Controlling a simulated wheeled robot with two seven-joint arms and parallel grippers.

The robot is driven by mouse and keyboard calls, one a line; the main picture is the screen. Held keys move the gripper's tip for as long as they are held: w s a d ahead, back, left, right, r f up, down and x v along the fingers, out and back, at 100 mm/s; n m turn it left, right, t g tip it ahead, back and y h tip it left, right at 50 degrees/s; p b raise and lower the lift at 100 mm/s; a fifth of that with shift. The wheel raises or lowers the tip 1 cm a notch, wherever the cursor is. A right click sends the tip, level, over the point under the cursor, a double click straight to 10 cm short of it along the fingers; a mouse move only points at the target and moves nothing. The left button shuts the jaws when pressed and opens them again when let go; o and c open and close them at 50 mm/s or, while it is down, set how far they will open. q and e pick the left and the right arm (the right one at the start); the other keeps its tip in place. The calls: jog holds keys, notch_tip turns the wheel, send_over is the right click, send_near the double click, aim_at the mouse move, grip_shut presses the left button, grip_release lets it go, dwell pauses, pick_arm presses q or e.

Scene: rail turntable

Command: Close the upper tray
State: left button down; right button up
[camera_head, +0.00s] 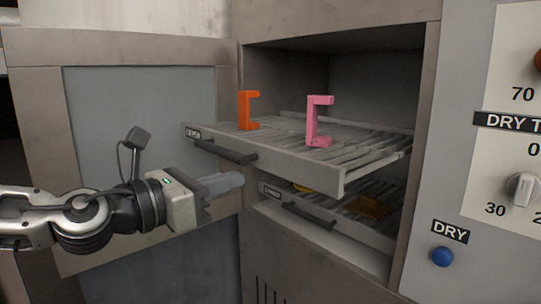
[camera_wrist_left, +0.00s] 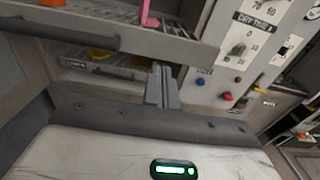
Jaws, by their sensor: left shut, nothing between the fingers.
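The upper tray (camera_head: 345,180) is a grey slatted drawer pulled well out of the cabinet, with a dark bar handle (camera_head: 225,151) on its front. An orange C-shaped piece (camera_head: 242,110) and a pink C-shaped piece (camera_head: 311,122) stand on it. My left gripper (camera_head: 240,180) is shut and empty, just below and in front of the upper tray's front. In the left wrist view the shut fingers (camera_wrist_left: 158,84) point toward the cabinet, and the tray's underside edge (camera_wrist_left: 170,45) is above them. My right gripper is not in view.
The lower tray (camera_head: 375,236) sits below, with its own handle (camera_head: 308,216) and yellow pieces inside. An open grey door (camera_head: 140,100) stands at the left. A control panel (camera_head: 450,200) with a blue DRY button (camera_head: 443,256) is at the right.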

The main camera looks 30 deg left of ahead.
aim_at(283, 165)
pick_arm(q)
jog(key=p+x, duration=0.8)
jog(key=shift+r, duration=0.15)
jog(key=shift+w+d+p, duration=0.25)
jog(key=shift+w+p, duration=0.05)
jog(key=shift+w, duration=0.25)
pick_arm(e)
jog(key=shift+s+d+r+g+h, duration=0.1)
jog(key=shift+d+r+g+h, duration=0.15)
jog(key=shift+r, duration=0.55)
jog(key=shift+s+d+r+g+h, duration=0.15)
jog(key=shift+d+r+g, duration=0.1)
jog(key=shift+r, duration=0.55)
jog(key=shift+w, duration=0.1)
